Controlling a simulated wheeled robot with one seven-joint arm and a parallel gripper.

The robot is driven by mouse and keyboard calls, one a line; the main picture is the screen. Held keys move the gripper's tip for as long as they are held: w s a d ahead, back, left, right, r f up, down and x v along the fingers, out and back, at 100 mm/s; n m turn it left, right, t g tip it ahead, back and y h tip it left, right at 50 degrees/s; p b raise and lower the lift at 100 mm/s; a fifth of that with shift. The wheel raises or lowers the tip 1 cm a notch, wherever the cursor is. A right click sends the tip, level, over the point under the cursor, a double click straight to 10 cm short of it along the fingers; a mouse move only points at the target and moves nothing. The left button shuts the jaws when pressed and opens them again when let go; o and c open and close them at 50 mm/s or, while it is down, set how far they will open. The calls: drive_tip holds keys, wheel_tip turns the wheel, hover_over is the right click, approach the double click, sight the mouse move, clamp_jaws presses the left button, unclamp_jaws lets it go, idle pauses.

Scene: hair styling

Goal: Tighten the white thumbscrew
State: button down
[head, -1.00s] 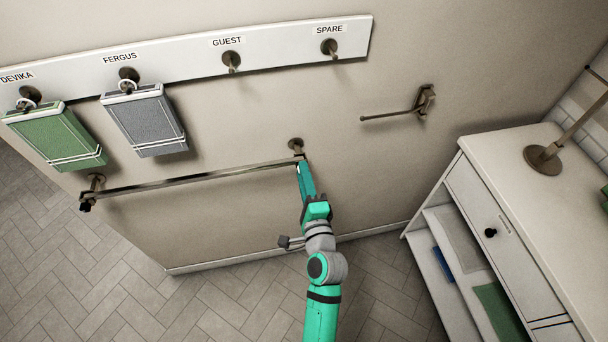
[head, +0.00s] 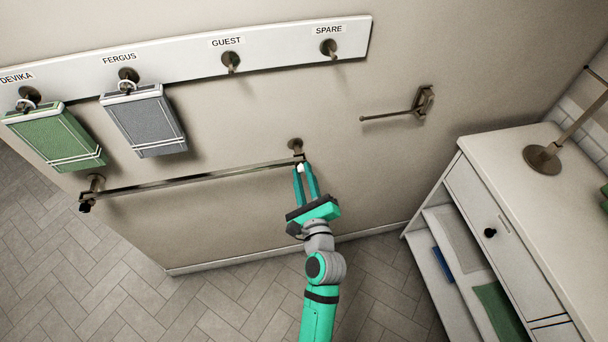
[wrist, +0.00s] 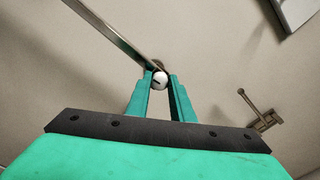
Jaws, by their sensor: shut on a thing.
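The white thumbscrew (head: 300,168) sits at the right end of the metal towel bar (head: 200,175), below its wall mount. In the wrist view it is a small white round knob (wrist: 160,79) with a dark slot-like mark. My gripper (head: 304,170) reaches up to it, with one green finger on each side. In the wrist view my gripper (wrist: 160,84) is shut on the knob between its fingertips. Part of the bar's end and mount is hidden behind the knob and fingers.
A black knob (head: 85,206) is at the bar's left end. Green (head: 55,138) and grey (head: 147,122) towels hang from hooks at upper left. A wall holder (head: 400,112) is to the right. A white cabinet (head: 510,210) stands at right. The floor below the bar is clear.

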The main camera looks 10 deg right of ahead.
drive_tip(key=shift+m, duration=0.5)
drive_tip(key=c, duration=1.6)
unclamp_jaws()
drive_tip(key=shift+o, duration=0.2)
drive_tip(key=s, duration=1.1)
drive_tip(key=shift+a, duration=0.35)
